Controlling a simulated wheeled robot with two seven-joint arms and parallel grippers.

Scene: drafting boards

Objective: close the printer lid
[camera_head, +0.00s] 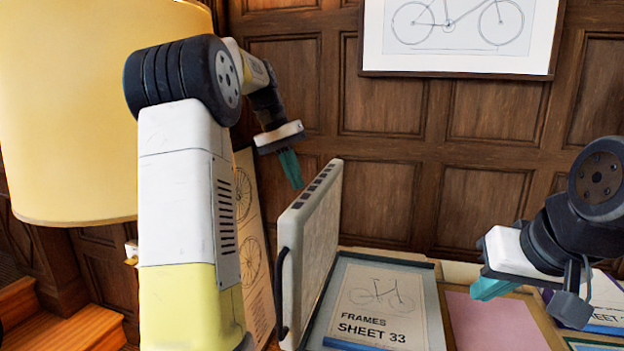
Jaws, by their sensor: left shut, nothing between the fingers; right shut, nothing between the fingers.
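The printer lid (315,245) is a light grey panel standing open, nearly upright, with a row of dark slots along its top edge and a dark handle on its left side. To its right is the printer's flat bed (429,284), with a sheet marked "FRAMES SHEET 33" (377,302) showing a bicycle drawing. My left gripper (292,170) is shut and empty, pointing down just left of the lid's top edge; I cannot tell whether it touches. My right gripper (492,289) is shut and empty, to the right of the bed.
A large yellow lampshade (65,110) stands at the left. A pink sheet (495,322) lies right of the bed, and more boxes or papers (606,300) are at the far right. A panelled wall (390,205) closes the back.

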